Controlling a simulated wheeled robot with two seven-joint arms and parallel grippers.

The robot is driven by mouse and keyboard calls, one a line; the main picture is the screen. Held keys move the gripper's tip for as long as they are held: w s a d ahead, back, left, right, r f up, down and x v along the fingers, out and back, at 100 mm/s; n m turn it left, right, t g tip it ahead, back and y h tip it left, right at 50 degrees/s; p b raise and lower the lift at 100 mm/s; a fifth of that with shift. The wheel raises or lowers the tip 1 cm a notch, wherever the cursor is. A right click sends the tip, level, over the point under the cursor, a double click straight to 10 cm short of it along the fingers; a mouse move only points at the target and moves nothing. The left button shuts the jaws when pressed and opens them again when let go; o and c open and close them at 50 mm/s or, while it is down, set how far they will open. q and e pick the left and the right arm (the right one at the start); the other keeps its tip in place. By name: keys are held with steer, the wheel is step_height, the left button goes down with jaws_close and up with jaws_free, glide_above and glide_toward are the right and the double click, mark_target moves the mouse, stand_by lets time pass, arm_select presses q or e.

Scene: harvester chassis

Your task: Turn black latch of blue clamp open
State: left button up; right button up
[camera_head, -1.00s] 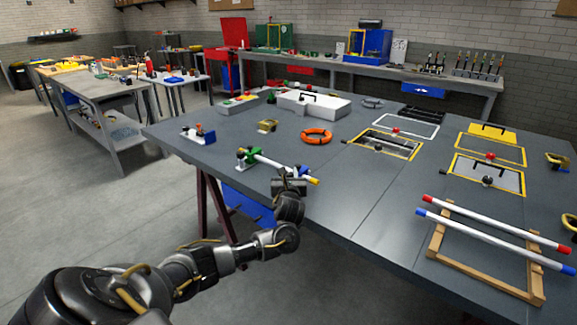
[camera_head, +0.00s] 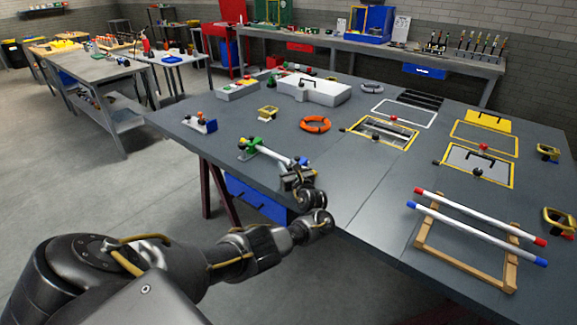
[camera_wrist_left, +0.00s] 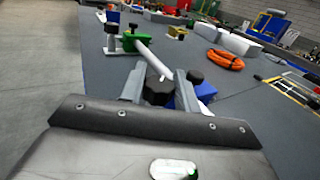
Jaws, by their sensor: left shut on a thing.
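The blue clamp (camera_wrist_left: 206,92) is at the table's front edge, just right of my left gripper's fingers in the left wrist view. A bit of it (camera_head: 303,160) shows behind the gripper in the head view. My left gripper (camera_head: 296,178) is shut on the black latch (camera_wrist_left: 158,92), a dark lobed knob between its two grey fingers in the wrist view. A white rod (camera_wrist_left: 153,58) runs from the green clamp (camera_wrist_left: 130,40) toward the fingers. The green clamp also shows in the head view (camera_head: 250,147). Most of the blue clamp is hidden by the gripper. My right gripper is out of view.
An orange ring (camera_head: 315,124) lies behind on the table. A small blue-and-white fixture (camera_head: 200,123) stands at the left. A wooden rack (camera_head: 464,259) with two white rods stands at the right. The grey tabletop (camera_head: 365,185) between is clear.

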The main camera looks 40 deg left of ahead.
arm_select(q)
steer(key=shift+r, duration=0.1)
steer(key=o, duration=0.9)
steer(key=shift+o, duration=0.2)
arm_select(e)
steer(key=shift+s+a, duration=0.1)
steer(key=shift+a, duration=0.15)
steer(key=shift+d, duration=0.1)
arm_select(q)
steer(key=shift+d, duration=0.1)
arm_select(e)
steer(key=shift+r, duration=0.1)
